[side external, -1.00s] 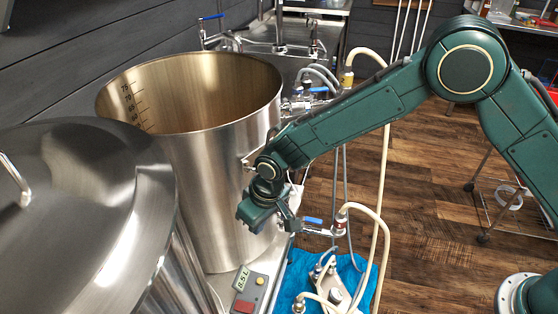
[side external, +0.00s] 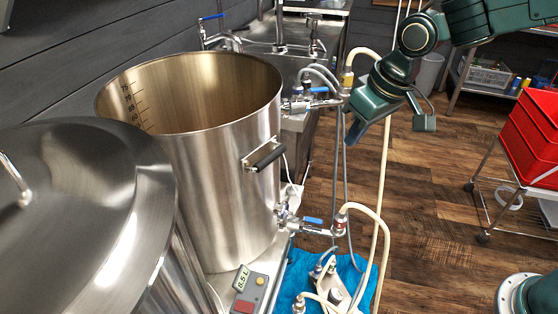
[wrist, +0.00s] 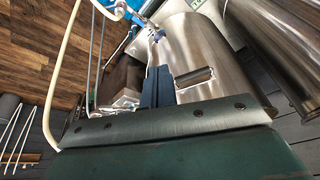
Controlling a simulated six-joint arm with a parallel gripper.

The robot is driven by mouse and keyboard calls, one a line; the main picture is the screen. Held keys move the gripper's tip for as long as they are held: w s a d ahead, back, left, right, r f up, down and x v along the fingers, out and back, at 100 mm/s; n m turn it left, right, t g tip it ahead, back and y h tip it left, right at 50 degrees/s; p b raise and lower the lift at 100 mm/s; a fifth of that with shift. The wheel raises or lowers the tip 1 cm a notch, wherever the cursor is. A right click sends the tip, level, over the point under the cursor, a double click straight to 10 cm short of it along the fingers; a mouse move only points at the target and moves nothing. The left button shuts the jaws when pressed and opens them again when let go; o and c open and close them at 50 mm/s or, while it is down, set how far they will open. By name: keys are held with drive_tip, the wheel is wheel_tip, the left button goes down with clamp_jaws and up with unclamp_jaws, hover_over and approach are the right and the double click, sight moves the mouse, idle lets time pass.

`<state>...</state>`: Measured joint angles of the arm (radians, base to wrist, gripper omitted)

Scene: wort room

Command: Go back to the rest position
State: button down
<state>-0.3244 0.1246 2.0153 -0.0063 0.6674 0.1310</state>
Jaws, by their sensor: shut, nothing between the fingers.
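My green gripper (side external: 424,122) hangs in the air to the right of the open steel kettle (side external: 215,165), apart from it and near the upper hoses. Its fingers are together and empty; they also show in the wrist view (wrist: 158,88). In the wrist view, the kettle (wrist: 190,50) lies beyond the fingers.
The lower valve (side external: 312,226) with its blue lever and pale hose is at the kettle's right. A lidded vessel (side external: 85,200) stands front left, a display box (side external: 248,291) front centre. Red bins (side external: 530,130) are at right. Wooden floor (side external: 430,210) is clear.

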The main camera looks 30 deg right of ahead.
drive_tip(key=s+d+r+m+t, duration=0.1)
drive_tip(key=s+d+r, duration=0.1)
drive_tip(key=s+d, duration=0.4)
drive_tip(key=s+d+r+m+t+h, duration=0.1)
drive_tip(key=s+d+r, duration=0.2)
drive_tip(key=s+d, duration=0.4)
drive_tip(key=shift+s+d+r, duration=0.25)
drive_tip(key=shift+s+r, duration=0.1)
drive_tip(key=shift+s, duration=4.1)
